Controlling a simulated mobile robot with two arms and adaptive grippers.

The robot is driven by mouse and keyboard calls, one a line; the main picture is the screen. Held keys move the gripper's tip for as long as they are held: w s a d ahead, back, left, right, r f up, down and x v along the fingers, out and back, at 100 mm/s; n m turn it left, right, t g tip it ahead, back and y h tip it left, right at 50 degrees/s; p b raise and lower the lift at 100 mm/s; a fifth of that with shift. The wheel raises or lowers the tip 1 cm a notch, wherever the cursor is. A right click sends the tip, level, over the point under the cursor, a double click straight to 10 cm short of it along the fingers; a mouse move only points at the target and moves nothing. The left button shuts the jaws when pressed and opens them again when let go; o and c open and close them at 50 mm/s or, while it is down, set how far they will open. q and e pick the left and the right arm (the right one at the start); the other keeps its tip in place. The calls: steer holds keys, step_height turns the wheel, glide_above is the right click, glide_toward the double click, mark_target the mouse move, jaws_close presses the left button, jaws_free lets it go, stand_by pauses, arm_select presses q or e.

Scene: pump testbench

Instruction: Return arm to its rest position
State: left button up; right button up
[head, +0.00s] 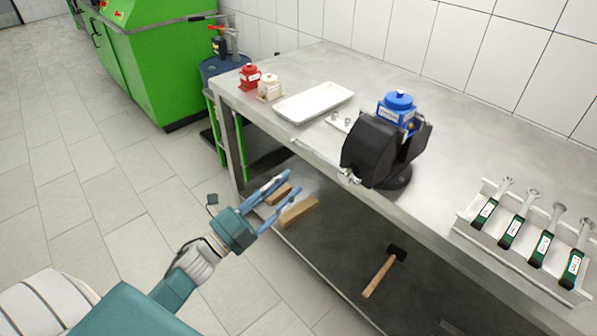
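My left arm comes in from the lower left. Its gripper (281,199) has blue fingers spread apart with nothing between them. In the picture it overlaps the bench's lower shelf and lies left of the workbench's (455,113) front edge, touching nothing that I can see. My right gripper is not in the head view.
A black vise (372,153) holds a blue-capped part (397,107). A white tray (313,102), red container (250,77) and white container (269,87) stand left. A tool rack (515,244) is right. A hammer (383,272) lies below. Floor at left is clear.

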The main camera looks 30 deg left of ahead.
arm_select(q)
steer(key=shift+s+a+f, duration=0.2)
steer(key=shift+s+a, duration=0.1)
steer(key=shift+s, duration=0.35)
